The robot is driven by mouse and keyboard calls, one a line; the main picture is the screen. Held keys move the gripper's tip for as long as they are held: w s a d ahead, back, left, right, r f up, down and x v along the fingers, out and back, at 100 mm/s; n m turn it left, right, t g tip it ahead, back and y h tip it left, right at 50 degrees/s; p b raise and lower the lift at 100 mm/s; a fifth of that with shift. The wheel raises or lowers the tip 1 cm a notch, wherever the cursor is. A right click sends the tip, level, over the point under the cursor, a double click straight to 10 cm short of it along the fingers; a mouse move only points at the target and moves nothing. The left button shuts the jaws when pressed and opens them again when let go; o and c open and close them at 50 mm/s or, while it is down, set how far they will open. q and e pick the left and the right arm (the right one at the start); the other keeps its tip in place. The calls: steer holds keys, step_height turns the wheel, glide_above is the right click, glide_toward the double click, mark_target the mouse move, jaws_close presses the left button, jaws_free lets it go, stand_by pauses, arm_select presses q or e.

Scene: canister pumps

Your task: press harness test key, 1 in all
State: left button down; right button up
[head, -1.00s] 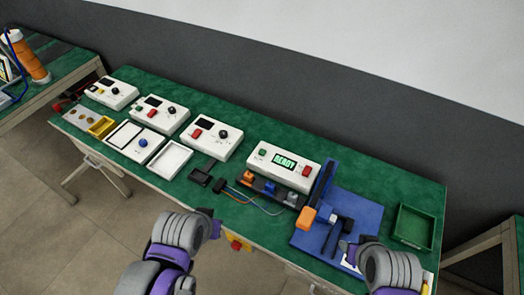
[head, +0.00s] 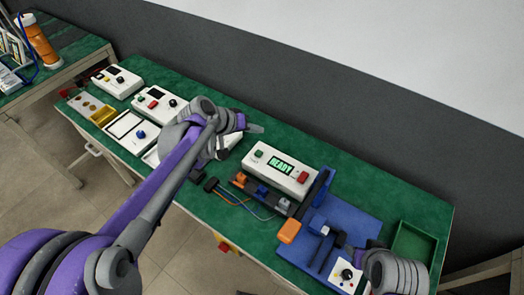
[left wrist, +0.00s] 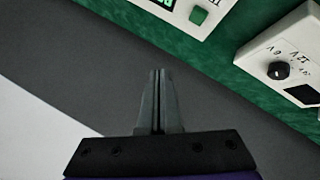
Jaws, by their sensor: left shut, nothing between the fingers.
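The white tester box (head: 278,185) stands on the green bench; its screen reads READY, with a green key (head: 259,154) at its left and a red key (head: 303,177) at its right. My left gripper (head: 258,129) is shut and empty, above the bench behind and left of the green key, apart from it. In the left wrist view its closed fingertips (left wrist: 158,74) point toward the bench's back edge, and the green key (left wrist: 198,16) shows at the top. My right gripper (head: 352,256) is at the bench's front right; its fingers are mostly hidden.
A holder with connectors and wires (head: 262,193) lies before the tester. A blue mat (head: 350,219) with an orange-tipped lever (head: 289,231) and a green tray (head: 413,243) are to the right. Other white meter boxes (head: 123,82) stand left. My left arm hides part of the bench.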

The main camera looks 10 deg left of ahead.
arm_select(q)
steer(key=shift+w+a, duration=0.1)
stand_by(0.3)
steer(key=b, duration=0.6)
glide_above(259, 153)
steer(key=f, duration=0.5)
steer(key=s+f, duration=0.1)
steer(key=f, duration=0.2)
steer(key=shift+a, duration=0.35)
arm_select(e)
steer(key=f, duration=0.3)
steer(key=s+f, duration=0.1)
steer(key=f, duration=0.2)
steer(key=shift+s+f, duration=0.1)
steer(key=shift+f, duration=0.05)
arm_select(q)
steer(key=shift+w+f, duration=0.1)
steer(key=shift+f, duration=0.3)
arm_select(e)
steer(key=shift+f, duration=0.25)
arm_select(q)
steer(key=shift+f+b, duration=0.35)
steer(key=shift+f, duration=0.05)
arm_select(e)
steer(key=shift+f, duration=0.25)
